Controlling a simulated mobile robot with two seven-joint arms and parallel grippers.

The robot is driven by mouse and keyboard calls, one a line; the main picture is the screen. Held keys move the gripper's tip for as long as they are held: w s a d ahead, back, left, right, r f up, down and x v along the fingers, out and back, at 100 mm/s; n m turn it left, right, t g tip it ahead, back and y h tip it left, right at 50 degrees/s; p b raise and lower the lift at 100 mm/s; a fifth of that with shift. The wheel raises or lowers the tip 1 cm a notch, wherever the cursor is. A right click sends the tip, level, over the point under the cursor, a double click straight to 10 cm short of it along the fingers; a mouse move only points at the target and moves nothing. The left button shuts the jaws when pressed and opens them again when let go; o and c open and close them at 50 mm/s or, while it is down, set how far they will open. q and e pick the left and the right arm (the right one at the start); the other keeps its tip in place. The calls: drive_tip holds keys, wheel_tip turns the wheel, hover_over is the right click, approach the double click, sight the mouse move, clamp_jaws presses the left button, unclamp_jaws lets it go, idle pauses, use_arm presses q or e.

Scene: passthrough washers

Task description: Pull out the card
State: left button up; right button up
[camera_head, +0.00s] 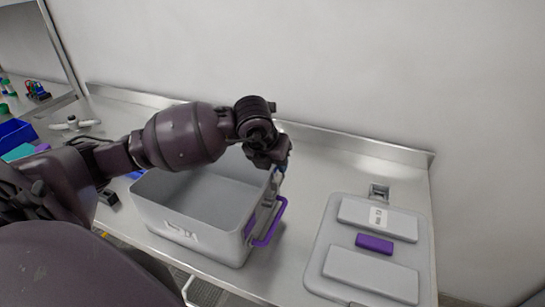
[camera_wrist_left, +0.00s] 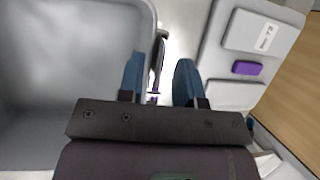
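A grey open bin (camera_head: 190,225) stands on the metal counter, with a purple loop-shaped frame (camera_head: 273,225) at its right side. A thin grey upright piece (camera_head: 262,217) sits by that frame; I cannot tell for sure whether it is the card. My left gripper (camera_head: 279,175) reaches down over the bin's right side, just above the frame. In the left wrist view, its two blue fingers (camera_wrist_left: 160,82) are apart. A thin dark edge with some purple (camera_wrist_left: 157,65) shows between them, beside the bin wall (camera_wrist_left: 148,25). My right gripper is out of view.
A grey panel (camera_head: 316,262) with two light blocks and a purple block (camera_head: 374,243) lies right of the bin. A small metal fixture (camera_head: 379,192) is behind it. A blue bin (camera_head: 14,134) stands far left. Counter between bin and panel is clear.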

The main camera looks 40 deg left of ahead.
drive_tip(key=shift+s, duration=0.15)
use_arm(q)
drive_tip(key=shift+c, duration=0.3)
clamp_jaws()
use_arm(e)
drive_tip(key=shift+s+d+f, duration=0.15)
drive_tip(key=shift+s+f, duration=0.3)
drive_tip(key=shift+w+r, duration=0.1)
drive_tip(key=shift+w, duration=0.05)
use_arm(q)
drive_tip(key=shift+r, duration=0.15)
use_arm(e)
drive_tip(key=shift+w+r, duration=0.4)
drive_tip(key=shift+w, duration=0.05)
